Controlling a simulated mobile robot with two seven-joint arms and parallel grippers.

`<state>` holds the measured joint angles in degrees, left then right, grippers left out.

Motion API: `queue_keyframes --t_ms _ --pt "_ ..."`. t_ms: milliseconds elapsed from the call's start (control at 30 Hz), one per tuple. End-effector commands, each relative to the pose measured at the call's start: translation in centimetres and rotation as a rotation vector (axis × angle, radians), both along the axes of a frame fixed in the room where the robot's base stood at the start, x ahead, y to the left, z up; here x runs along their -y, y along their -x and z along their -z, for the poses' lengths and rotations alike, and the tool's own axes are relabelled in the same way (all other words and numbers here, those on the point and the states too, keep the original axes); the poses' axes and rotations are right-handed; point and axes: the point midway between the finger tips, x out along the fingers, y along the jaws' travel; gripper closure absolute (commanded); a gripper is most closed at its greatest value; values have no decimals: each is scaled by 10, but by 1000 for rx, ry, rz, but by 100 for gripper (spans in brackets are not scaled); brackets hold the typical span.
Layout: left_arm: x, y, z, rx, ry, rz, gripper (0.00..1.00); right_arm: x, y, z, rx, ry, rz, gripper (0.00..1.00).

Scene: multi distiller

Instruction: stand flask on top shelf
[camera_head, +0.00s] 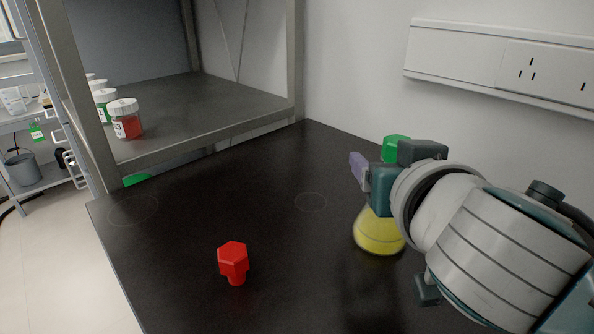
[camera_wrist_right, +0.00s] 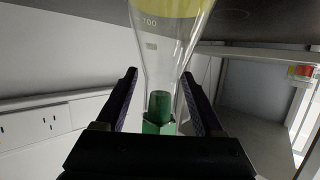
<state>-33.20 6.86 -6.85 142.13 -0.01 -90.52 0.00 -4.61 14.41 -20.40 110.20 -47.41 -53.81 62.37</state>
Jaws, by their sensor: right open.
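A conical flask (camera_head: 378,236) with yellow liquid and a green stopper (camera_head: 395,148) stands upright on the black bench, partly hidden by my right gripper (camera_head: 384,166). In the right wrist view the flask (camera_wrist_right: 168,40) appears upside down, with its neck and green stopper (camera_wrist_right: 160,108) between the two fingers. The right gripper (camera_wrist_right: 159,76) is open around the neck, with a gap visible on each side. A grey metal-framed shelf (camera_head: 215,105) stands at the back left, above bench level; whether it is the top one cannot be told. My left gripper is not in view.
Small labelled jars (camera_head: 126,120) stand at the shelf's left side; the rest of it is bare. A red hexagonal stopper (camera_head: 233,261) sits on the black bench (camera_head: 190,225). A wall socket panel (camera_head: 500,60) is behind my right arm. Shelf posts (camera_head: 295,60) frame the opening.

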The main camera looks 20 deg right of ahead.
Motion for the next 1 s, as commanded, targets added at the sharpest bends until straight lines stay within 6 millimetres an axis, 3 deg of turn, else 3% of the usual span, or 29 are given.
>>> queue_keyframes --t_ms 133,733,1000 --pt "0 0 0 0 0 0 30 0 0 0 0 0 0 32" --pt "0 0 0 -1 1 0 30 0 1 0 0 -1 0 100" --pt "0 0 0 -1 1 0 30 0 1 0 0 -1 0 100"
